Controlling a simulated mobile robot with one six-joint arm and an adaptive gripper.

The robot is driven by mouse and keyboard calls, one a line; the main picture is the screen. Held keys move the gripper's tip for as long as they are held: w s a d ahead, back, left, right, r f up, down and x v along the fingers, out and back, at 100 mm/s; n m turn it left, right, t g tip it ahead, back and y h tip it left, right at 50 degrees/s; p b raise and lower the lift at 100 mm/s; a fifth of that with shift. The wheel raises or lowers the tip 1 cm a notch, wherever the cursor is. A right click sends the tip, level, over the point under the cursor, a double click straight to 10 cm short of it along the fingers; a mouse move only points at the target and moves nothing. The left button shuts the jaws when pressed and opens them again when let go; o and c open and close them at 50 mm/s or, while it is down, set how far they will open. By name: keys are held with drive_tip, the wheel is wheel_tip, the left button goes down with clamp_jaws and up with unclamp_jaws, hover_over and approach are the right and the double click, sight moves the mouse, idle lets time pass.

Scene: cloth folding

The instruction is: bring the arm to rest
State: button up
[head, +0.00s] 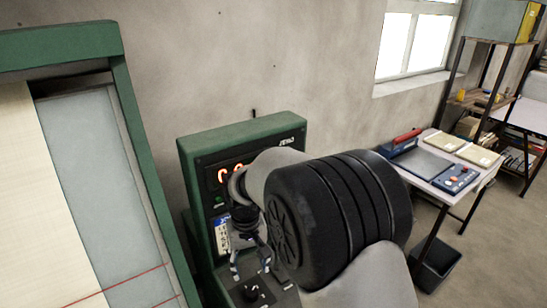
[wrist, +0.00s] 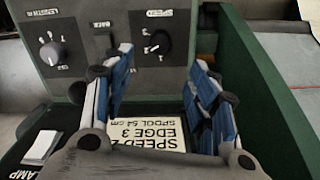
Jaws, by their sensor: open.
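My gripper (head: 250,262) hangs in front of the green control box (head: 243,133) in the head view, with its fingers pointing down. In the wrist view my gripper (wrist: 160,92) is open, its two blue-padded fingers apart with nothing between them. Behind the fingers are the dark panel with a knob (wrist: 157,42) marked SPEED and another knob (wrist: 51,53) at the left. A white label (wrist: 135,140) reading SPEED, EDGE and SPOOL upside down lies below them. My arm's large black joint hides part of the box in the head view. Whether the fingers touch the panel is unclear.
A cream cloth (head: 45,200) lies over a grey panel (head: 105,160) in a green frame (head: 130,130) at the left. A side table (head: 433,180) with a blue device (head: 455,178) stands at the right, a dark bin (head: 436,265) below it. Open floor shows at the lower right.

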drive_tip(key=s+d+r+m+t+b, duration=0.1)
drive_tip(key=s+d+r+b, duration=0.1)
drive_tip(key=s+d+r, duration=0.35)
drive_tip(key=s+d+r+m+t+b, duration=0.1)
drive_tip(key=s+d+r+b, duration=0.15)
drive_tip(key=d+r, duration=0.5)
drive_tip(key=s+d+f+m+t+b, duration=0.1)
drive_tip(key=s+d, duration=0.4)
drive_tip(key=s, duration=0.3)
drive_tip(key=s+d+f+m+t+b, duration=0.1)
drive_tip(key=s+d+f, duration=0.1)
drive_tip(key=s+d, duration=0.3)
drive_tip(key=s, duration=0.3)
drive_tip(key=shift+s+d+t, duration=0.3)
drive_tip(key=shift+s+d, duration=0.05)
drive_tip(key=shift+s, duration=0.05)
drive_tip(key=shift+c, duration=0.3)
